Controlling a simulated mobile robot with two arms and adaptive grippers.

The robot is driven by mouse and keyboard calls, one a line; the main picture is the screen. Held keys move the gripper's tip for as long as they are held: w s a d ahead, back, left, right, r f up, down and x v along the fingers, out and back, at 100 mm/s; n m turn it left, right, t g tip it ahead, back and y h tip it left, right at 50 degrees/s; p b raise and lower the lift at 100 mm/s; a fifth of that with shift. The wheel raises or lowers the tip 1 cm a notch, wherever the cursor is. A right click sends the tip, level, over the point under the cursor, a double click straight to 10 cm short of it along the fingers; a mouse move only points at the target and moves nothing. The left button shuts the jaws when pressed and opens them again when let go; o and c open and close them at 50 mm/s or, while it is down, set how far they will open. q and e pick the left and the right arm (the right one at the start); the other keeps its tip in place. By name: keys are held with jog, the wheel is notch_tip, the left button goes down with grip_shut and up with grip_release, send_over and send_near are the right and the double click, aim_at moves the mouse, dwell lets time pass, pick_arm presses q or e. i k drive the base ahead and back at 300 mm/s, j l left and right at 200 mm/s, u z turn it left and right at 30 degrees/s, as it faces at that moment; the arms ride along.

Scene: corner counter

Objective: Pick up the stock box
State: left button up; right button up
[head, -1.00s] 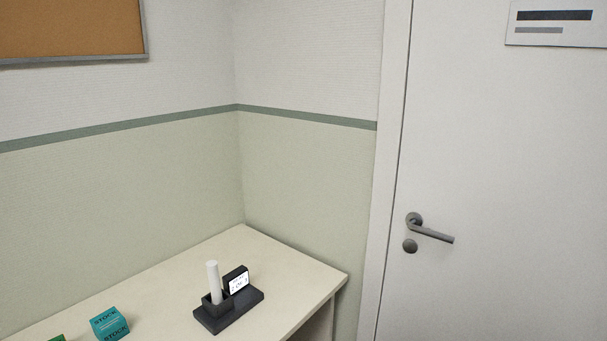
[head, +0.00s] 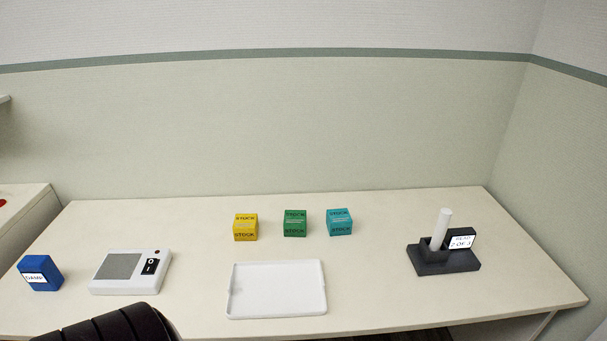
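Three boxes marked STOCK stand in a row towards the back of the counter: a yellow box (head: 245,227), a green box (head: 295,223) and a teal box (head: 340,222) at the right. They stand apart from one another, each with lettering on its top and front. Neither of my grippers is in view.
A white tray (head: 234,306) lies empty in front of the boxes. A white device with a grey pad (head: 161,277) and a blue box marked DAMP (head: 40,273) are at the left. A black stand (head: 444,263) holds a white cylinder (head: 442,227) and a small sign. A black ribbed shape (head: 110,328) rises at the bottom left.

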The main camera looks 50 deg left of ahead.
aim_at(295, 222)
jog(key=u, duration=1.5)
